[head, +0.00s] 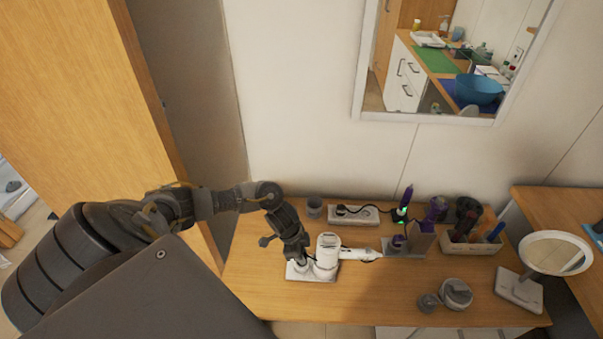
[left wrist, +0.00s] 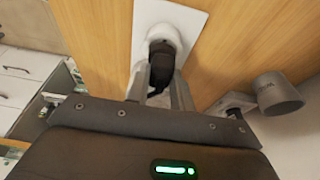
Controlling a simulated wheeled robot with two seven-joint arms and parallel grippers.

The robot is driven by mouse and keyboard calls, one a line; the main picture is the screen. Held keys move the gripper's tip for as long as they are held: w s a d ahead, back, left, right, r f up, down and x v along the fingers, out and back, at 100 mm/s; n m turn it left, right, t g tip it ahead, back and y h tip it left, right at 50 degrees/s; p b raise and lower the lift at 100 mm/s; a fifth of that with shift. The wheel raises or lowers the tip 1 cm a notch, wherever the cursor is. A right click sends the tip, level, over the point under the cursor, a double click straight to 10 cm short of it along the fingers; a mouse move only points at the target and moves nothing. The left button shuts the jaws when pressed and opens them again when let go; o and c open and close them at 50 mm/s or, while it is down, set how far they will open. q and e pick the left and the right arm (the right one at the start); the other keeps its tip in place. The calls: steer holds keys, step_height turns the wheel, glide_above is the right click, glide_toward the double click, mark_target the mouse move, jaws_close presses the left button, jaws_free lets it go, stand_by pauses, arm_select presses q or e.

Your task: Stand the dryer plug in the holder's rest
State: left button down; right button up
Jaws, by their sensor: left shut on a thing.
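The white holder (head: 311,274) stands on the wooden cart top, with the white dryer (head: 328,244) at it and the dryer's handle pointing right. My left gripper (head: 301,262) is low over the holder's left part. In the left wrist view the left gripper (left wrist: 160,92) is shut on a black plug (left wrist: 161,56). The plug's far end is at the mouth of the white round rest (left wrist: 158,14) on the holder's plate. I cannot tell how deep the plug sits in it. My right gripper is not in view.
Behind the holder are a small grey cup (head: 314,207) and a white power strip (head: 346,217) with a black cable. To the right stand a grey stand (head: 404,248) with purple devices, a bin (head: 460,246), grey jars (head: 456,293) and a round mirror (head: 555,252). The front middle is clear.

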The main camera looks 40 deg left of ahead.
arm_select(q)
steer(key=shift+f+b, duration=0.5)
steer(key=shift+f, duration=0.4)
steer(key=c, duration=1.1)
jaws_free()
steer(key=shift+c, duration=0.2)
steer(key=shift+r, duration=0.1)
steer(key=v, duration=1)
steer(key=shift+r, duration=0.35)
steer(key=shift+s, duration=0.1)
